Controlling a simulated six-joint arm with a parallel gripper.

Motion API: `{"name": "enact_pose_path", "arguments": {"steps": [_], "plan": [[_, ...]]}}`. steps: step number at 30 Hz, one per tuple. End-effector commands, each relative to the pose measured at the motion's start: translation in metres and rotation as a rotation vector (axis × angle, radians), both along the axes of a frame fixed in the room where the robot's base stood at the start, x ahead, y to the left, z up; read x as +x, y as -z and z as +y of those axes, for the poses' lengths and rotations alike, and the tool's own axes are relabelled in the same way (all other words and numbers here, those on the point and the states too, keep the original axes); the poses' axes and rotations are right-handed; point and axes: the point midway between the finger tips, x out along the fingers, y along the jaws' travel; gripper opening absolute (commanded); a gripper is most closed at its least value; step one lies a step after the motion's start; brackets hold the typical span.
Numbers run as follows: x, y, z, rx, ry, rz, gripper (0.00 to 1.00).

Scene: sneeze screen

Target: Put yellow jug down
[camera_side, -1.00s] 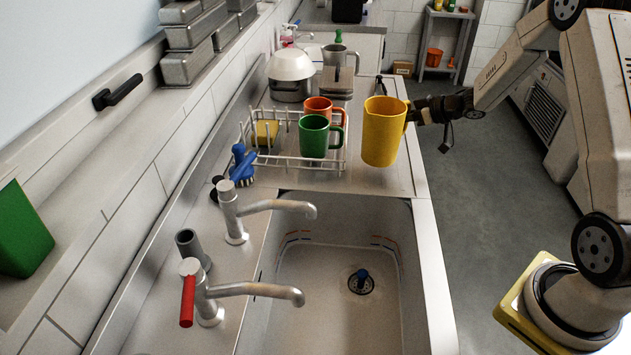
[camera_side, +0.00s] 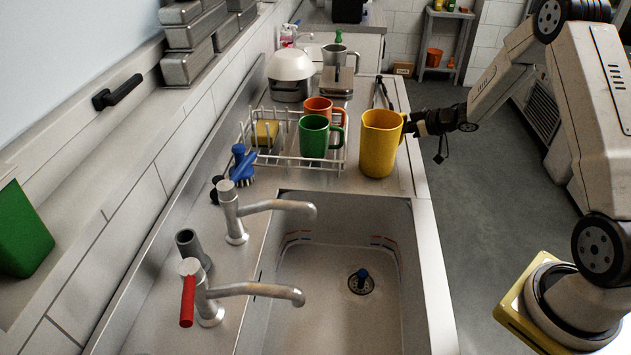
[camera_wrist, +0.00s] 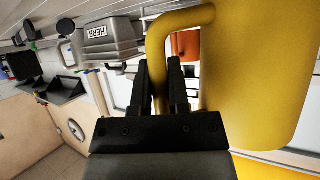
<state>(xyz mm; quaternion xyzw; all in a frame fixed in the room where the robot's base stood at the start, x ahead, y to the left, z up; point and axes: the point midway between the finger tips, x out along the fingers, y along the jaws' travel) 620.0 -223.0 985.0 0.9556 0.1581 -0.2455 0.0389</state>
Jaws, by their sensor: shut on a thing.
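The yellow jug (camera_side: 379,145) is upright at the right side of the drainboard, just right of the dish rack. Its base looks at or very near the counter surface; I cannot tell for sure whether it touches. My gripper (camera_side: 410,126) comes from the right and is shut on the jug's handle. In the wrist view the jug (camera_wrist: 255,75) fills the right side, and its handle (camera_wrist: 157,50) passes by the fingers of my gripper (camera_wrist: 162,85).
A white dish rack (camera_side: 290,158) with a green mug (camera_side: 314,137), an orange mug (camera_side: 318,106) and a yellow sponge (camera_side: 265,132) is left of the jug. The sink (camera_side: 335,255) with two taps lies in front. Bare counter (camera_side: 398,180) shows along the right edge.

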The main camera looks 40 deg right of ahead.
Motion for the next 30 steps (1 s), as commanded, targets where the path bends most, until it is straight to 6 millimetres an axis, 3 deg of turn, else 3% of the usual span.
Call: {"name": "enact_pose_path", "arguments": {"steps": [5,6,9,23,30], "plan": [[0.000,0.003,0.000,0.000,0.000,0.000,0.00],[0.000,0.003,0.000,0.000,0.000,0.000,0.30],[0.000,0.003,0.000,0.000,0.000,0.000,0.56],[-0.001,-0.001,0.000,0.000,0.001,0.000,0.56],[-0.019,-0.012,-0.007,-0.001,0.002,0.000,0.56]]}}
